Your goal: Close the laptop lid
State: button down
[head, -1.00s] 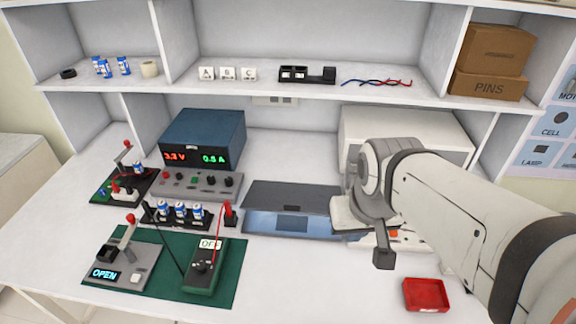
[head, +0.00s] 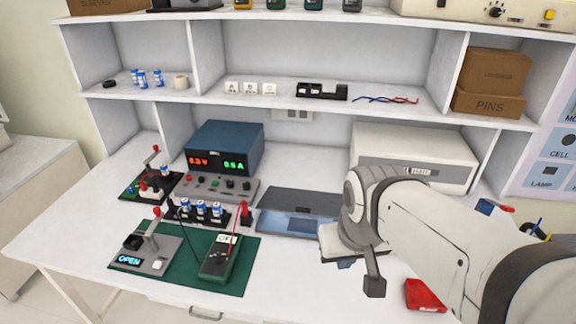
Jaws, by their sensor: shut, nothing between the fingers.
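The laptop (head: 290,223) lies on the bench right of the power supply. A dark panel (head: 298,203) forms its far part and a blue-grey panel its near part. Both look spread out rather than folded together; the exact lid angle is hard to tell. My gripper (head: 345,262) is at the laptop's right end, low over the bench, shut and empty. My arm hides the laptop's right end, and the gripper's housing hides most of the fingers. I cannot tell whether they touch the laptop.
The blue power supply (head: 226,147) and a battery holder (head: 205,212) stand left of the laptop. A green mat (head: 240,275) with a meter is at front left. A red tray (head: 425,295) is at front right. A white box (head: 415,155) stands behind my arm.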

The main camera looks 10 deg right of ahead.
aim_at(275, 199)
jog(key=i, duration=1)
